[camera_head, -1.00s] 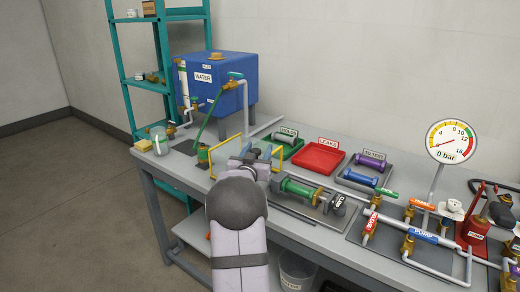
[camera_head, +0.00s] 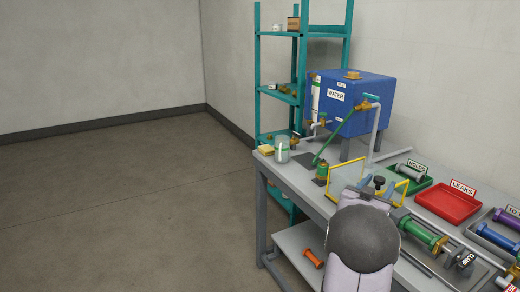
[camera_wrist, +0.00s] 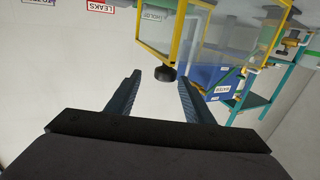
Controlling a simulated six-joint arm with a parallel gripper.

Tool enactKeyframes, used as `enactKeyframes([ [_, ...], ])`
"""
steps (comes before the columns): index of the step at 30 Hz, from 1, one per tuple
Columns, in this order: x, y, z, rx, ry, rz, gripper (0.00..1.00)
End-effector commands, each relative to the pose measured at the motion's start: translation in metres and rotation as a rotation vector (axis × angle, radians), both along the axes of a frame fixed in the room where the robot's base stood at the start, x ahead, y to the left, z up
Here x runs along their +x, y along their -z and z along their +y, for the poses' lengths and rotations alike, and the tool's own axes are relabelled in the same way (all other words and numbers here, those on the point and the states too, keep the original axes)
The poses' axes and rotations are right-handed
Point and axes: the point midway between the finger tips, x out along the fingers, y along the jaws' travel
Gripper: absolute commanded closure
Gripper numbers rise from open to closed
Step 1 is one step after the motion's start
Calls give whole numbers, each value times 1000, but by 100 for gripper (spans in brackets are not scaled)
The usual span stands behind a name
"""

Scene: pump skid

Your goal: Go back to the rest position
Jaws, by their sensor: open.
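My gripper (camera_wrist: 160,82) is open in the wrist view, with two dark fingers apart and nothing held between them. Beyond the fingertips is a black knob (camera_wrist: 165,74) by a clear, yellow-framed guard (camera_wrist: 150,35); I cannot tell how far it is from the fingers. In the head view my arm's rounded grey link hides most of the gripper. The arm reaches over the bench's front edge towards the yellow-framed guard (camera_head: 345,181) and the black knob (camera_head: 379,181).
The blue water tank (camera_head: 350,100) and teal shelving (camera_head: 275,93) stand behind. A glass jar (camera_head: 282,151) is near the bench's left end. The red leaks tray (camera_head: 448,202) and a green-bodied part (camera_head: 420,235) lie right. An orange part (camera_head: 313,258) is on the lower shelf. Left floor is clear.

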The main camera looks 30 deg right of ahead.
Motion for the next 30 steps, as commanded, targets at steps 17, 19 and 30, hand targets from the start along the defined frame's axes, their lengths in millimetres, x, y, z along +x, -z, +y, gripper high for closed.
enactKeyframes([
  [17,94,68,195,319,-505,303,52],
  [19,95,89,239,396,-583,369,52],
  [30,-1,182,448,751,-887,861,52],
])
